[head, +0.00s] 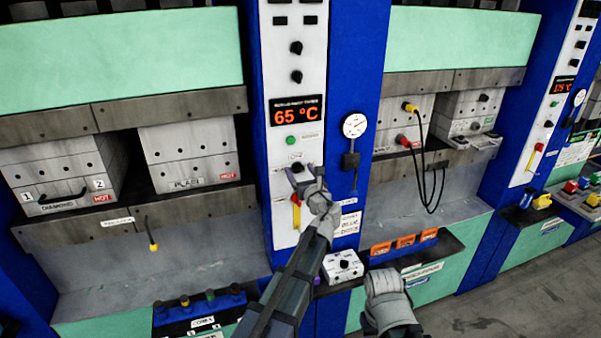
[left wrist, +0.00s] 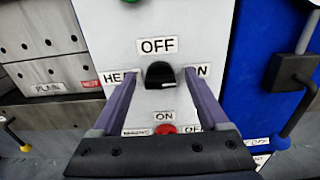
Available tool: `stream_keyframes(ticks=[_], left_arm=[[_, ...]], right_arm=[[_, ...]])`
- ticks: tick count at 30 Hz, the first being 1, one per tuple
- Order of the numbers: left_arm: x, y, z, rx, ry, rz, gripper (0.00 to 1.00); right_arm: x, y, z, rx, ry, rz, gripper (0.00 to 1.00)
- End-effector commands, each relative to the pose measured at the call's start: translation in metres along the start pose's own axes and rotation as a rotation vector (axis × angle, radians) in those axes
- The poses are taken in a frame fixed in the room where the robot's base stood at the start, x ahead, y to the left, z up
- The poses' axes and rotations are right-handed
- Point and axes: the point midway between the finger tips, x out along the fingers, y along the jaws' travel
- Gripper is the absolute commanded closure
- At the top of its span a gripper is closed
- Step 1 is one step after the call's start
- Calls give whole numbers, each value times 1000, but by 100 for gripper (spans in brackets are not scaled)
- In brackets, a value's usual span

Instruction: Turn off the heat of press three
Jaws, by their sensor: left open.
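The panel (head: 263,70) of the press in the middle is white in a blue frame. Its display (head: 296,110) reads 65 °C in red; the small line above it is hard to read. A green light (head: 290,141) shows below. In the left wrist view, a black knob (left wrist: 160,75) sits on the panel with an OFF label above it and an ON label below. Which way it points is not clear. My left gripper (head: 305,178) is open in front of the panel, and its fingertips (left wrist: 159,80) are on either side of the knob. Contact cannot be told.
A gauge (head: 355,125) and a dark lever (head: 350,160) stand to the right. A white control box (head: 343,265) is below. Grey parts of mine, probably the right arm, show at the lower middle; no fingers show there.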

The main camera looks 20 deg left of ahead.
Motion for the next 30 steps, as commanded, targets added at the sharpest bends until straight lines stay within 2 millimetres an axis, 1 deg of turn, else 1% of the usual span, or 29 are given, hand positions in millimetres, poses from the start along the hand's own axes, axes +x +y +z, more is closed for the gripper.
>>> stream_keyframes(ticks=[2, 22, 23, 30], left_arm=[[0, 0, 0, 0, 0, 0, 22], [-1, 0, 0, 0, 0, 0, 98], [-1, 0, 0, 0, 0, 0, 100], [-1, 0, 0, -11, 0, 0, 100]], right_arm=[[0, 0, 0, 0, 0, 0, 50], [0, 0, 0, 0, 0, 0, 50], [0, 0, 0, 0, 0, 0, 50], [0, 0, 0, 0, 0, 0, 50]])
